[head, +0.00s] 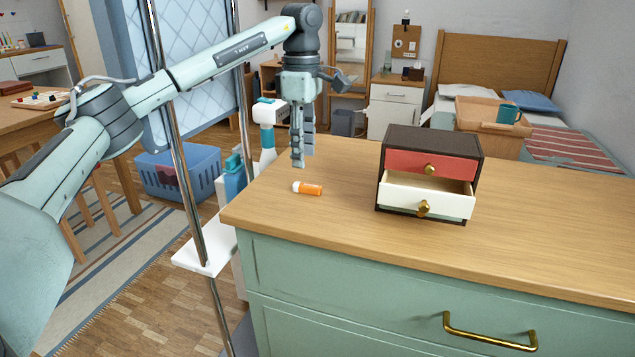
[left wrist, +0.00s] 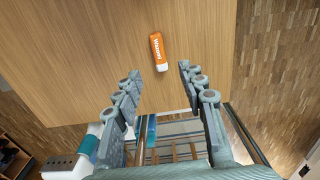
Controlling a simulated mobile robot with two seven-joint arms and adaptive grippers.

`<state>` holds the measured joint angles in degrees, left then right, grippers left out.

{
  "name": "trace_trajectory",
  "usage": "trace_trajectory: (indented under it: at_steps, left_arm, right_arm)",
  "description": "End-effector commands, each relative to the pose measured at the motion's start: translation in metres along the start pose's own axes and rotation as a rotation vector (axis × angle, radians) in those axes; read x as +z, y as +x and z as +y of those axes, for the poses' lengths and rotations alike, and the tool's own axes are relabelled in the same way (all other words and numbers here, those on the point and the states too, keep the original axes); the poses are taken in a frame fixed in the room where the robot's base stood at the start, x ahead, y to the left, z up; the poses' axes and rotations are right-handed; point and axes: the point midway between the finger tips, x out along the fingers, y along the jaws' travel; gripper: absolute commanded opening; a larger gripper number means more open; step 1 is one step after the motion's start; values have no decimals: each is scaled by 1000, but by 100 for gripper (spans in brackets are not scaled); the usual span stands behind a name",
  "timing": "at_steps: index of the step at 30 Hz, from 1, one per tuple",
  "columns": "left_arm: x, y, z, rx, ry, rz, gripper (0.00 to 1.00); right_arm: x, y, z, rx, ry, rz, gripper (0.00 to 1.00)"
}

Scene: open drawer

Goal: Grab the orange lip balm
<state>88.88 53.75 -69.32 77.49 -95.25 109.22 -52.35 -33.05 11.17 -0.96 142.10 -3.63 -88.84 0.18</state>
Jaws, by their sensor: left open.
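The orange lip balm (head: 308,188) lies on its side on the wooden dresser top, near the left end, with its white end pointing left. In the left wrist view the lip balm (left wrist: 158,52) lies just beyond the fingertips, roughly in line with the gap between them. My left gripper (head: 301,162) hangs pointing down above the dresser top, just behind and above the lip balm. In the left wrist view its fingers (left wrist: 160,72) are apart with nothing between them. My right gripper is not in view.
A small dark drawer box (head: 432,152) stands right of the lip balm, its white lower drawer (head: 426,196) pulled out. The dresser top (head: 560,220) is clear around the lip balm and ends at its left edge. A blue basket (head: 180,178) stands on the floor.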

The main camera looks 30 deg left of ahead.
Motion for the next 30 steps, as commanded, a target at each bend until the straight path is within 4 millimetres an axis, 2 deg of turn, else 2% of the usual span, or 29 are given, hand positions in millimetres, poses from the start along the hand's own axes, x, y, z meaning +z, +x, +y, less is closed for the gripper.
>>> trace_trajectory:
  at_steps: [15, 24, 30]
  left_arm:
    - [2, 67, 3, -2, 1, -1, 40]
    - [2, 71, 4, 0, 0, -2, 40]
    - [2, 71, 4, 0, 0, -2, 16]
  right_arm:
    - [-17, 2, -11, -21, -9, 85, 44]
    - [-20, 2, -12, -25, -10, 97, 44]
    - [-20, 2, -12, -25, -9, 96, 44]
